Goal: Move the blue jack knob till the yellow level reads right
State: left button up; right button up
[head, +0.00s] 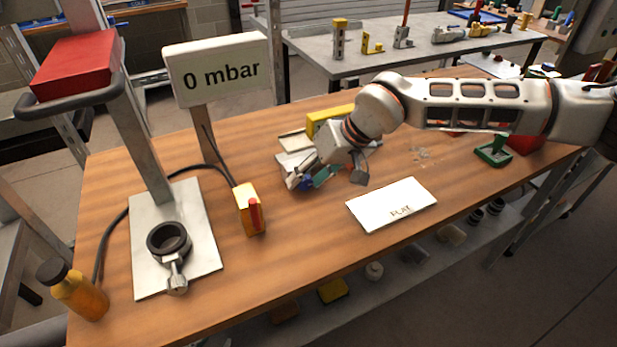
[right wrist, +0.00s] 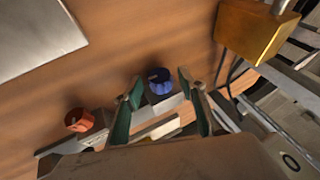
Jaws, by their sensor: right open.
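The blue jack knob (right wrist: 160,81) shows in the right wrist view, on the side of a low grey metal jack. In the head view it is a small blue spot (head: 306,183) beside my gripper. My right gripper (right wrist: 160,79) is open, with its green-padded fingers on either side of the knob; a gap shows on each side, and contact cannot be made out. It is also at the table's middle in the head view (head: 328,180). The yellow level (head: 328,118) appears behind my arm, partly hidden; its reading cannot be seen. My left gripper is not in view.
A red knob (right wrist: 79,120) sits on the jack left of the blue one. A white card (head: 392,204) lies in front. A yellow block with a red lever (head: 249,209) and a "0 mbar" sign (head: 219,70) stand left. A green stand (head: 494,151) is right.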

jog(key=v, duration=1.2)
jog(key=shift+a+f, duration=0.1)
